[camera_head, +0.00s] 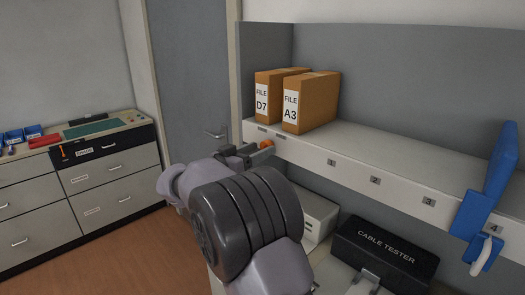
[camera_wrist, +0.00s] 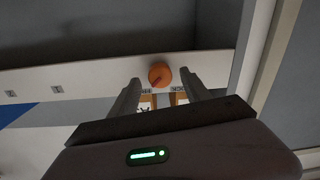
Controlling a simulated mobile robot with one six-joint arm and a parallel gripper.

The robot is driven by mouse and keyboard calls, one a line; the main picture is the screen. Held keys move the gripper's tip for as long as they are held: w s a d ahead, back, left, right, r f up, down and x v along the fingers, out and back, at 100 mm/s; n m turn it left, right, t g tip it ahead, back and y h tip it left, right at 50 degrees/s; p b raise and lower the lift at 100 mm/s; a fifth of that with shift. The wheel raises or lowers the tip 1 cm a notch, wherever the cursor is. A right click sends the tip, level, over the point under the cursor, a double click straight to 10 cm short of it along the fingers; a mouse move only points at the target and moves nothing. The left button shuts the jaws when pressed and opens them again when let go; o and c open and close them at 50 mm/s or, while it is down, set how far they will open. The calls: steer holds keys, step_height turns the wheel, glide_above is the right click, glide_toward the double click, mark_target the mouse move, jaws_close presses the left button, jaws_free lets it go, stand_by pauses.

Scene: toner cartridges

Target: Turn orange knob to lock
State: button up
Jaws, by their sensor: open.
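The orange knob (camera_head: 266,144) is on the left end of the white shelf front (camera_head: 400,193), partly hidden by my gripper (camera_head: 245,151) in the head view. In the wrist view the knob (camera_wrist: 160,74) is round, with a dark mark across it slanting to the lower left. My gripper (camera_wrist: 159,79) is open, with one fingertip on each side of the knob and a visible gap on both sides. Whether the fingertips reach over the knob in depth, I cannot tell. Small printed labels show below the knob, partly hidden by the fingers and too small to read surely.
Two brown file boxes, D7 (camera_head: 262,95) and A3 (camera_head: 308,104), stand on the shelf above. A blue bracket (camera_head: 487,190) is at the shelf's right. A black cable tester (camera_head: 385,255) and a white box (camera_head: 314,216) sit below. A grey door (camera_head: 190,75) is behind my gripper.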

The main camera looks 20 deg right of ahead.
steer(key=shift+x, duration=1.05)
jaws_close()
steer(key=n, duration=0.4)
steer(key=shift+b, duration=0.3)
steer(key=n+p, duration=0.1)
steer(key=n, duration=0.3)
steer(key=shift+r+n, duration=0.1)
steer(key=shift+n, duration=0.2)
steer(key=n+p, duration=0.3)
steer(key=n, duration=0.2)
steer(key=shift+g, duration=0.3)
steer(key=shift+n+p, duration=1.5)
steer(key=shift+n, duration=0.4)
